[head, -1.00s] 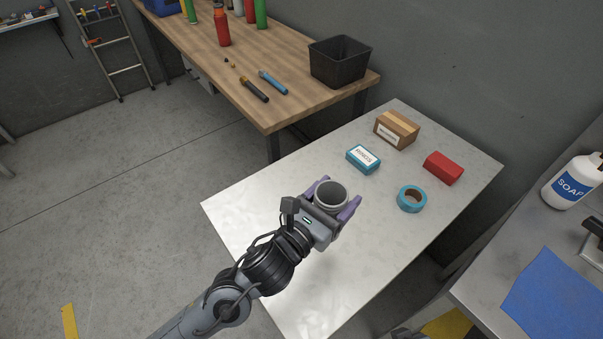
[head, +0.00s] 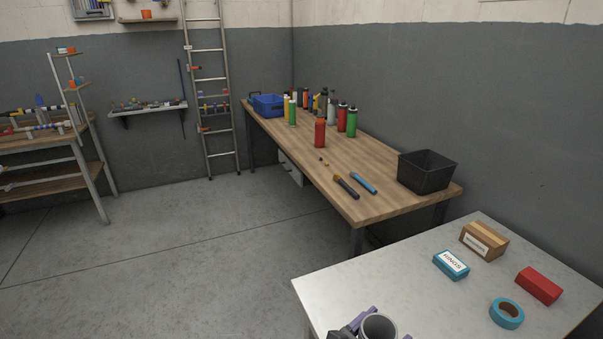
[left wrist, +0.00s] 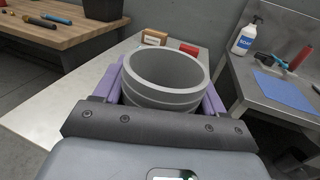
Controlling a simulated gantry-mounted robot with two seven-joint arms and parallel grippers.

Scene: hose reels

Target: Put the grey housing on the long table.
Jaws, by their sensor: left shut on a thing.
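The grey housing (head: 379,329) is a round, open-topped grey cup at the bottom edge of the head view. It fills the middle of the left wrist view (left wrist: 165,80), upright. My left gripper (left wrist: 161,98) is shut on it, with purple fingers on either side. The gripper and housing are over the near edge area of the pale metal table. The long table (head: 388,203) is the wooden-topped workbench along the wall, beyond the metal table. It also shows at the upper left of the left wrist view (left wrist: 85,38). My right gripper is not in view.
The metal table (head: 400,270) holds a cardboard box (head: 484,241), a blue box (head: 451,265), a red block (head: 539,286) and blue tape (head: 507,313). On the long table are a black bin (head: 427,172), two tools (head: 346,187), several bottles and a blue crate (head: 269,105). Its near end has bare wood.

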